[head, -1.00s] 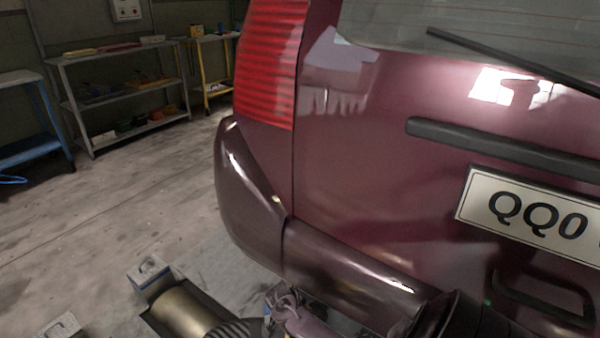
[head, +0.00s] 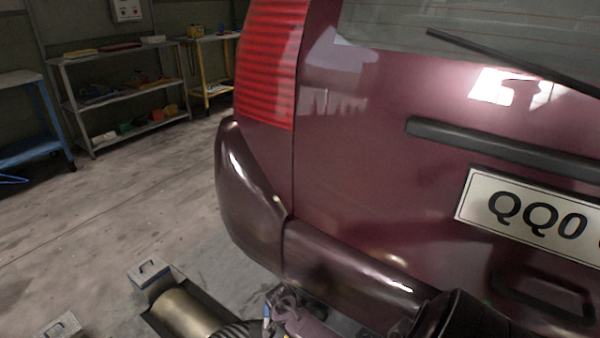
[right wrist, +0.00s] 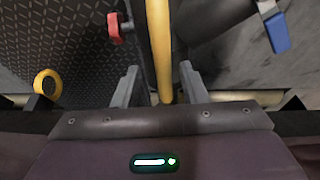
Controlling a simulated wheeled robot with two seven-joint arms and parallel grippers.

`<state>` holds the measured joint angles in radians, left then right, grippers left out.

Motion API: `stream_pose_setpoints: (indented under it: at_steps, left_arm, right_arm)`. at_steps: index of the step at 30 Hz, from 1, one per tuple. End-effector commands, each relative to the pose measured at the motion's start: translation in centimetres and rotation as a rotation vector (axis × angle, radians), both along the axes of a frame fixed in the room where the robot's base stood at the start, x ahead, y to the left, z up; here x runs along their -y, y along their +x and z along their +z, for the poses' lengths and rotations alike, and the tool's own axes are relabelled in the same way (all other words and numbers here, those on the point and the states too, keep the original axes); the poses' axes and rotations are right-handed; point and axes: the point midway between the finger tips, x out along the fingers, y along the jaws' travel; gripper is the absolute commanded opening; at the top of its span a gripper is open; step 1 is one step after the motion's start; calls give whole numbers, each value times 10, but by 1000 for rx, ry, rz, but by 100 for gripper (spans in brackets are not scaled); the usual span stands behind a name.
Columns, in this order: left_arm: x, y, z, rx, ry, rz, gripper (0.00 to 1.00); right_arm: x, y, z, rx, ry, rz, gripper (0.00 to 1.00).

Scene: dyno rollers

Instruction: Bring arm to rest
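In the right wrist view my right gripper (right wrist: 158,82) has its two grey fingers spread apart. A yellow bar (right wrist: 158,40) runs lengthwise in the gap, with space on both sides; I cannot tell whether it lies between the fingers or beyond them. In the head view a dark arm part of mine (head: 462,316) shows at the bottom right, in front of the car's bumper. Whether the greyish-purple part at the bottom centre is also mine is unclear. My left gripper is not in view.
The maroon car (head: 380,180) fills the right side. A brass roller (head: 182,312) and a grey box with a handle (head: 150,275) are at lower left. Shelves (head: 120,95) stand at the back. The wrist view shows a red knob (right wrist: 119,28) and a blue-tipped part (right wrist: 277,32).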

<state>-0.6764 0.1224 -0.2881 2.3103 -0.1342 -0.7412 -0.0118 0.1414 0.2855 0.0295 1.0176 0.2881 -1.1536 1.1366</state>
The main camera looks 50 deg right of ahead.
Motion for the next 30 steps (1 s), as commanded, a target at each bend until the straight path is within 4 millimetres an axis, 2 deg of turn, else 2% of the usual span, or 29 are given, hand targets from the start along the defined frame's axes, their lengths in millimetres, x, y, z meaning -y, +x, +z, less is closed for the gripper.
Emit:
stream_pose_setpoints:
  at_steps: [9,15,26,29,30]
  left_arm:
    - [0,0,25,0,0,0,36]
    - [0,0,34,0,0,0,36]
    - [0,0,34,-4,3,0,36]
    - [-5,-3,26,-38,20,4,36]
    - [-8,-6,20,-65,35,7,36]
  right_arm:
    - [-16,3,49,7,-2,1,39]
    - [-26,4,71,7,-2,1,39]
    - [-31,3,75,4,0,10,39]
    - [-49,-3,73,-19,21,112,39]
    - [-64,-9,71,-36,37,191,39]
